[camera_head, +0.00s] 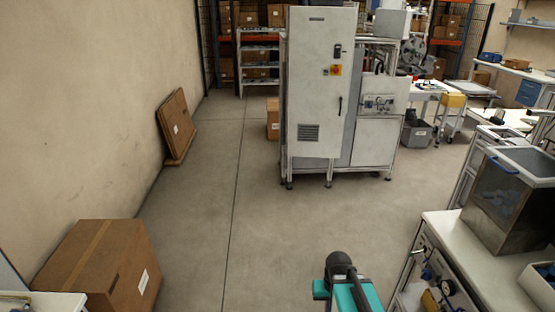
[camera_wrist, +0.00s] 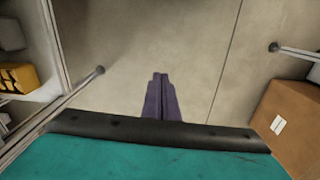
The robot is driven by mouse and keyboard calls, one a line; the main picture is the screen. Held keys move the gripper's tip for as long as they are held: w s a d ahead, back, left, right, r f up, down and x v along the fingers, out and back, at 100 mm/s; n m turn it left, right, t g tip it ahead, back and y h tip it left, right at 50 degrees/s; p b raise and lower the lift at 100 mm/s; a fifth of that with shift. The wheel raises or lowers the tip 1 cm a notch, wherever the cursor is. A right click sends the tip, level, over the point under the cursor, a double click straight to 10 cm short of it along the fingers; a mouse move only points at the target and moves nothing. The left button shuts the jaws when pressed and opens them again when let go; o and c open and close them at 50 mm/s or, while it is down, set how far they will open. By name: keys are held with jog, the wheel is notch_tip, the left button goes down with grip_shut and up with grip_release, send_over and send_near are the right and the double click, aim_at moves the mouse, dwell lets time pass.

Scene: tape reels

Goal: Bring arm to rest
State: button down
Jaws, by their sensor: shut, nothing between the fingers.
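My gripper (camera_wrist: 160,77) shows in the middle of the wrist view as two dark purple fingers pressed together. It is shut and empty, with bare floor behind it. A teal and black part of my own body fills the bottom of the wrist view, below the fingers. In the head view, a teal and black part of me shows at the bottom, right of centre; I cannot make out the gripper there.
A cardboard box (camera_head: 95,262) stands on the floor at lower left; flattened cardboard (camera_head: 177,127) leans on the left wall. A tall white machine cabinet (camera_head: 320,90) stands ahead. The floor between is clear.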

jog(key=s+f+g+b, duration=0.6)
jog(key=s+f+b, duration=0.4)
jog(key=s+f, duration=1.6)
notch_tip(320, 180, down, 2)
jog(key=shift+a+f, duration=0.15)
jog(key=shift+a, duration=0.1)
jog(key=shift+s, duration=0.1)
